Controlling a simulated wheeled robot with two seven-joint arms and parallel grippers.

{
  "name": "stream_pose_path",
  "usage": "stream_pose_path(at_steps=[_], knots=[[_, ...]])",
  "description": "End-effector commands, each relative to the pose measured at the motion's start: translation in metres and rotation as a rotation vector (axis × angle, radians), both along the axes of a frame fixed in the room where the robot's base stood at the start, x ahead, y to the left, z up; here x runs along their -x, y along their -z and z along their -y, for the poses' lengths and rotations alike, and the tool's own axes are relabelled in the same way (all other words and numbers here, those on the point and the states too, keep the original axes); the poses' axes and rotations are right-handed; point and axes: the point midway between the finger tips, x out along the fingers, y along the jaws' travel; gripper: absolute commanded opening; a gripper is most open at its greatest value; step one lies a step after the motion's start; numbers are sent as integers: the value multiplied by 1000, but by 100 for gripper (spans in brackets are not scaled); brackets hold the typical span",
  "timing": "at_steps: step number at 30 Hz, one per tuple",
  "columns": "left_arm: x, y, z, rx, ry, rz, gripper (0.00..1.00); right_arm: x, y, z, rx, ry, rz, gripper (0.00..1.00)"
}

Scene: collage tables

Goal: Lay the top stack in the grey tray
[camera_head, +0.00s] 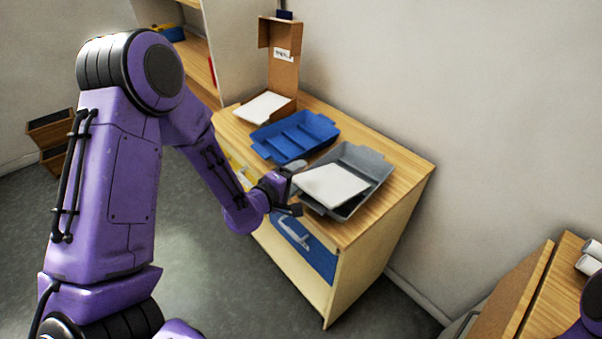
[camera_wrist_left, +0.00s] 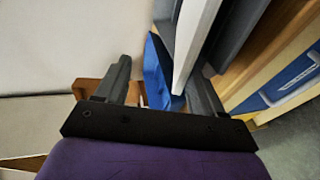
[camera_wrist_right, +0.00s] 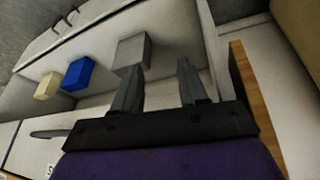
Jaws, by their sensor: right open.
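A white stack of sheets (camera_head: 332,186) lies over the grey tray (camera_head: 375,163) on the wooden cabinet, its near-left edge reaching the tray's rim. My left gripper (camera_head: 288,190) is at that edge with its fingers apart. In the left wrist view the edge of the white stack (camera_wrist_left: 195,45) shows between the open fingers (camera_wrist_left: 160,88), closer to the right-hand one; whether it rests fully on the tray floor is unclear. Another white stack (camera_head: 262,107) lies at the cabinet's back left, by the cardboard box. My right gripper (camera_wrist_right: 158,88) is open and empty.
A blue divided tray (camera_head: 295,137) sits beside the grey tray. An upright cardboard box (camera_head: 283,65) with a label stands behind. The right wrist view shows a grey block (camera_wrist_right: 133,52), a blue block (camera_wrist_right: 77,74) and a cream block (camera_wrist_right: 47,86) on a pale surface.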

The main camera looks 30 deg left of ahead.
Motion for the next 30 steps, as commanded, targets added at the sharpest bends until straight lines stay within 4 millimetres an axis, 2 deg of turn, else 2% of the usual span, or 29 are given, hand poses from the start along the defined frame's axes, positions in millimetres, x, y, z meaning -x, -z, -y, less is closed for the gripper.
stream_pose_path(at_steps=[4, 7, 15, 18, 30], knots=[[0, 0, 0, 0, 0, 1, 68, 0, 0, 0, 0, 0, 0, 43], [2, -8, -1, 0, 0, 0, 68, 0, -7, 0, 0, 0, 0, 43], [19, -51, -6, 2, -1, 0, 68, 0, -50, 0, 0, 0, 0, 43], [26, -61, -8, 0, 0, -1, 68, 0, -60, 0, 0, 0, 0, 43], [27, -58, -8, -1, 0, 0, 68, 0, -57, 0, 0, 0, 0, 43]])
